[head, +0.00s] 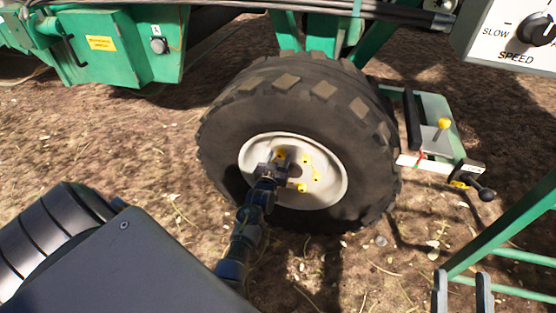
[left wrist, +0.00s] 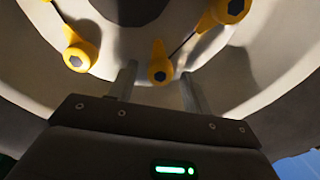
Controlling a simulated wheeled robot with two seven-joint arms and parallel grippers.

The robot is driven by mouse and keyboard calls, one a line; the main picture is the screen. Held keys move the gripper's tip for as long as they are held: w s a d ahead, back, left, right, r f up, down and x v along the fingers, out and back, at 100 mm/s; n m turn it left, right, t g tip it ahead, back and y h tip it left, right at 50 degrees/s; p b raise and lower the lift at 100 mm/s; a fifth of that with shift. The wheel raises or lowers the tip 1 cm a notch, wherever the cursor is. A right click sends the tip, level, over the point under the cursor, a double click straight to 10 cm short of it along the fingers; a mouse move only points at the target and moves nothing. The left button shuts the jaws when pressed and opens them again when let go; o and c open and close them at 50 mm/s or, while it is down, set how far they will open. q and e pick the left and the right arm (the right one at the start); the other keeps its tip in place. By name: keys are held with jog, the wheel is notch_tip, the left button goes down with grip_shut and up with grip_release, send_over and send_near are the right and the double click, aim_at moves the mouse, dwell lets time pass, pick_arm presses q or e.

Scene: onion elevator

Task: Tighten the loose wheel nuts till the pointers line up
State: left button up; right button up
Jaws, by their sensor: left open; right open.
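The wheel's pale rim (head: 327,165) carries several nuts with yellow pointers around its hub in the head view. My left gripper (head: 279,169) is at the rim's left side, open, partly covering the hub. In the left wrist view a yellow pointer with a dark nut (left wrist: 159,74) lies just beyond and between the two spread fingers (left wrist: 157,88), its tip pointing up. A second pointer (left wrist: 80,57) is at upper left, its tip up and left. A third pointer (left wrist: 229,10) is at upper right, tip toward lower left. My right gripper (head: 462,292) is open and empty at the lower right.
A black tyre (head: 225,135) surrounds the rim and stands on bare soil. A green machine frame (head: 125,45) is behind it. A lever with a yellow knob (head: 443,124) and a black-knobbed crank (head: 486,193) are at right. A speed panel (head: 515,38) is at upper right.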

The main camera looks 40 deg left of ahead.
pick_arm(q)
jog(key=c, duration=1)
jog(key=shift+o, duration=0.2)
jog(key=shift+r+m+p, duration=0.1)
jog(key=shift+m+p, duration=0.7)
jog(key=shift+m, duration=0.3)
jog(key=m+p, duration=0.1)
jog(key=m, duration=0.2)
jog(key=shift+p, duration=0.4)
jog(key=m+p, duration=0.1)
jog(key=m, duration=0.2)
jog(key=shift+m+p, duration=0.3)
jog(key=shift+m, duration=0.4)
pick_arm(e)
jog(key=d+f+m+g+h, duration=0.1)
jog(key=d+f+g+h, duration=0.1)
jog(key=f, duration=0.5)
jog(key=d+f+m+g+h, duration=0.1)
jog(key=d+f+g+h, duration=0.2)
jog(key=f+g+h, duration=0.2)
jog(key=shift+w+f+g, duration=0.25)
jog(key=shift+f+g, duration=0.6)
jog(key=shift+g, duration=0.15)
